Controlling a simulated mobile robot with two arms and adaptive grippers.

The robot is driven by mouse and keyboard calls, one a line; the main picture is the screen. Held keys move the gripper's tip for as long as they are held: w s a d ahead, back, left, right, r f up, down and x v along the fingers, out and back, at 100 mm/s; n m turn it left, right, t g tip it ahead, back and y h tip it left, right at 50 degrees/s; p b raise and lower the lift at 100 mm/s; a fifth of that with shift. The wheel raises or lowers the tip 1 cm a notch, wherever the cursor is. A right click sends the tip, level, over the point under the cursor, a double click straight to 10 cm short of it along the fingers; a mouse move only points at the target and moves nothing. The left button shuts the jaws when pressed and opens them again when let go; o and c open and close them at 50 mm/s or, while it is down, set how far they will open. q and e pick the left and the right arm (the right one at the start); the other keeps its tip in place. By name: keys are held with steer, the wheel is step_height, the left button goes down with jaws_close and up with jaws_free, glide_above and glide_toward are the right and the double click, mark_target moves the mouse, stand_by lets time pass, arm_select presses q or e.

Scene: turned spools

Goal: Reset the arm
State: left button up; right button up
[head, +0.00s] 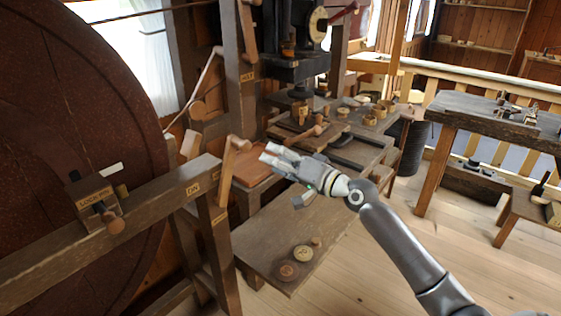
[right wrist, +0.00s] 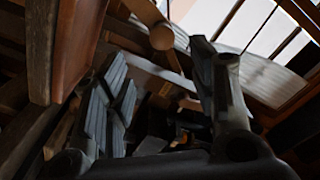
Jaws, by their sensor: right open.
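My right gripper (head: 272,156) is in the middle of the head view, its arm reaching in from the lower right. Its fingers point left, near a wooden lever handle (head: 232,150) on the bench frame. In the right wrist view the fingers of my right gripper (right wrist: 165,105) stand well apart, with nothing between them. My left gripper does not show.
A big dark wheel (head: 70,150) fills the left, with a timber beam (head: 150,208) before it. A low board (head: 270,235) bears round wooden discs (head: 303,254). A cluttered workbench (head: 375,150) stands behind.

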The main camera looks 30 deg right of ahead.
steer(key=shift+s+d, duration=0.15)
steer(key=shift+s, duration=0.2)
stand_by(0.3)
